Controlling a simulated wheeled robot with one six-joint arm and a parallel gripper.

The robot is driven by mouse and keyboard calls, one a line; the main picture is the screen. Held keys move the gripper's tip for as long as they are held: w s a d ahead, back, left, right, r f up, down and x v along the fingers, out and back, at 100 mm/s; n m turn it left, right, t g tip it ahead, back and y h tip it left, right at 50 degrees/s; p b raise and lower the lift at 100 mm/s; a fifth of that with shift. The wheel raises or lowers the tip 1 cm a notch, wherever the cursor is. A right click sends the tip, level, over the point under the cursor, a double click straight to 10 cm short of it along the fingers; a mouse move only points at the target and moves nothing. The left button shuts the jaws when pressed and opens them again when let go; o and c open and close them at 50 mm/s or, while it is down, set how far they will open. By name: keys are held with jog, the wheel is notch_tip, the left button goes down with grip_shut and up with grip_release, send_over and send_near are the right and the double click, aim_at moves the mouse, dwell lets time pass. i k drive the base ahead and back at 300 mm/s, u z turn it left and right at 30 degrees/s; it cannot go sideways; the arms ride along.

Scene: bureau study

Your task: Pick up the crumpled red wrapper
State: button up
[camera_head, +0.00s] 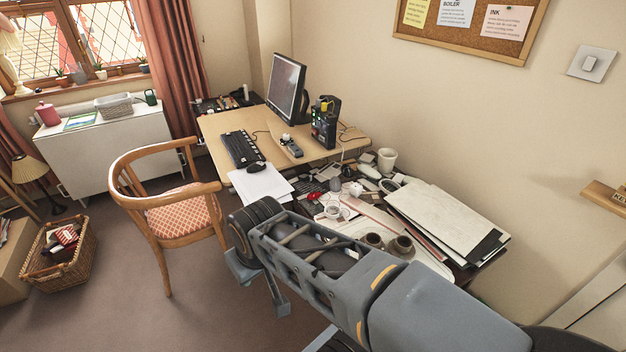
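A small bright red thing (314,195) lies among the clutter on the low dark surface beside the desk. It may be the crumpled red wrapper, but it is too small to be sure. Another red item (67,235) lies in the wicker basket at the lower left, also unclear. My arm reaches in from the lower right. My gripper (258,285) hangs at its far end over the floor, apart from both red items in the picture. Its fingers are partly hidden behind the arm, and I see nothing held in it.
A desk (215,124) holds a monitor (286,84), a keyboard (241,149) and a black device. A wooden chair (180,217) stands left of my gripper. Stacked folders (447,217), a white mug (387,160) and brown cups crowd the low surface. Carpet (125,290) is clear at the lower left.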

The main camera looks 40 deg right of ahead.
aim_at(313, 196)
jog(key=z, duration=0.6)
jog(key=i, duration=1.25)
jog(key=z, duration=0.65)
